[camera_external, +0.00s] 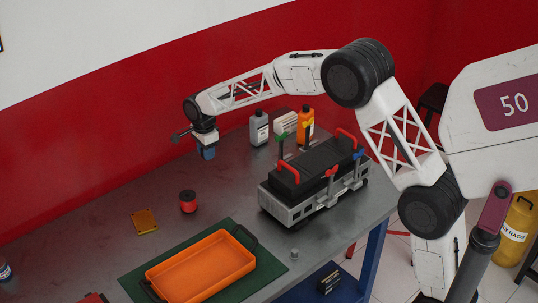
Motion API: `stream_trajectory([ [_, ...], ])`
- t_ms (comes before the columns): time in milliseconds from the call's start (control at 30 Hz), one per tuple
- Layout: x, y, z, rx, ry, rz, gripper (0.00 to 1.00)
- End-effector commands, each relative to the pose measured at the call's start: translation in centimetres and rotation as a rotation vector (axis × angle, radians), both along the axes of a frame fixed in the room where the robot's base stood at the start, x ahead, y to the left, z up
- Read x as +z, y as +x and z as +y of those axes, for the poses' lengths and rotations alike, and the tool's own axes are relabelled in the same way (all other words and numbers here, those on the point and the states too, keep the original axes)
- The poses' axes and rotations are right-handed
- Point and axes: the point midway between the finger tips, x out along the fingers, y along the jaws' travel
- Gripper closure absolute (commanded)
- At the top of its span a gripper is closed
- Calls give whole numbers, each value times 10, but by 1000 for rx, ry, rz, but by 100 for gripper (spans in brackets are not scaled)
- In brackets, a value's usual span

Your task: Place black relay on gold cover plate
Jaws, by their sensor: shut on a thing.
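The gold cover plate (144,221) lies flat on the grey workbench at the left, with nothing seen on top of it. My gripper (205,144) is above the back part of the bench, right of the plate and well above it. It is shut on a small dark, bluish block, the black relay (208,153), which points down below the jaws and is clear of the bench. The fingertips are too small to make out in detail.
A red spool (188,201) stands right of the plate. An orange tray (200,268) sits on a green mat (272,267) in front. A grey-black engine trainer (315,180) with red handles is at right, with a grey bottle (259,128) and orange bottle (306,124) behind.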

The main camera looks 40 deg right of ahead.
Motion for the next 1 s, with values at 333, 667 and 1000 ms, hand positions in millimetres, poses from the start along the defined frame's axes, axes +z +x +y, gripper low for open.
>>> stream_trajectory([
  [333,1,-53,100,35,0,-1,94],
  [667,0,-104,171,61,0,0,94],
  [1000,-12,-134,205,72,-2,4,94],
])
